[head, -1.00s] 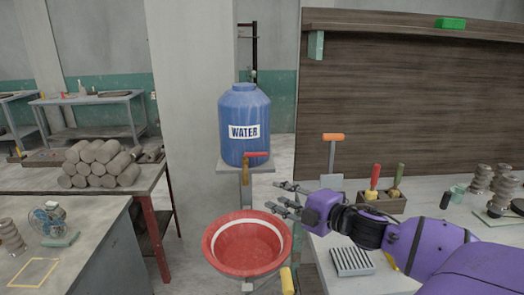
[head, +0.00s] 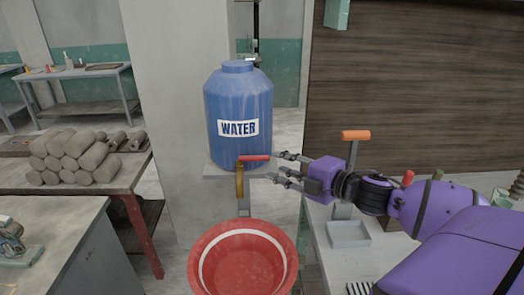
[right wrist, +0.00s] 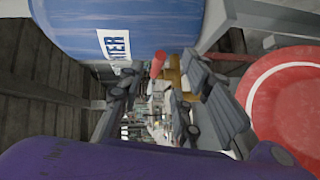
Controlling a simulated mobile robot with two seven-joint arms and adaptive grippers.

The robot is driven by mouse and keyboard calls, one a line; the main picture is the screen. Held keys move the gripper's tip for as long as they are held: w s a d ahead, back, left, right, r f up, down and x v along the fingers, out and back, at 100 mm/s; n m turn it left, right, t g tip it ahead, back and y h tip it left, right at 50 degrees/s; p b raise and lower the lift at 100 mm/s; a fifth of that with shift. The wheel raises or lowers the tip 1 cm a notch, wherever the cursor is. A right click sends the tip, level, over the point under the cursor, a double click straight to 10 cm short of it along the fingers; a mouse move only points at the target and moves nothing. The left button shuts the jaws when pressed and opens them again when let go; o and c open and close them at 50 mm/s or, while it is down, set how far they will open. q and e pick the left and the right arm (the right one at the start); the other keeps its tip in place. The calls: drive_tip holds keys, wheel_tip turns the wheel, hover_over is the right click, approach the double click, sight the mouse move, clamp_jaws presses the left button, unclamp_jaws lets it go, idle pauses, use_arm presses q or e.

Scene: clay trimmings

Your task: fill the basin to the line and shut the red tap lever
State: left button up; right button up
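The blue water barrel (head: 238,105) stands on a small shelf, with a brass tap (head: 239,180) at its lower front. The red tap lever (head: 254,158) lies level and points right. Below the tap sits the red basin (head: 207,268) with a white line around its inside; I see no water in it or stream from the tap. My right gripper (head: 276,166) is open and empty, just right of the lever's end. In the right wrist view the red lever (right wrist: 157,66) shows between the spread fingers, not clasped. My left gripper is out of view.
A table with stacked clay logs (head: 75,157) stands at the left. At the right, a bench holds an orange-handled tool (head: 355,135) and a grey tray (head: 348,234) near my right arm. A brown panel (head: 430,90) rises behind the bench.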

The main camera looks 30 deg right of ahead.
sight(264, 159)
drive_tip(key=shift+w+a, duration=0.3)
drive_tip(key=shift+w, duration=0.05)
drive_tip(key=b+x, duration=0.1)
drive_tip(key=x, duration=0.5)
drive_tip(key=shift+w+a, duration=0.1)
drive_tip(key=shift+w, duration=0.2)
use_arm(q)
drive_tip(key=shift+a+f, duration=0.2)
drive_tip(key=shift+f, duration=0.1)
use_arm(e)
drive_tip(key=shift+c, duration=0.5)
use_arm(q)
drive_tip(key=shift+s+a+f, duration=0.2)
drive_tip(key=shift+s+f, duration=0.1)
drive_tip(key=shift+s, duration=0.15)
use_arm(e)
clamp_jaws()
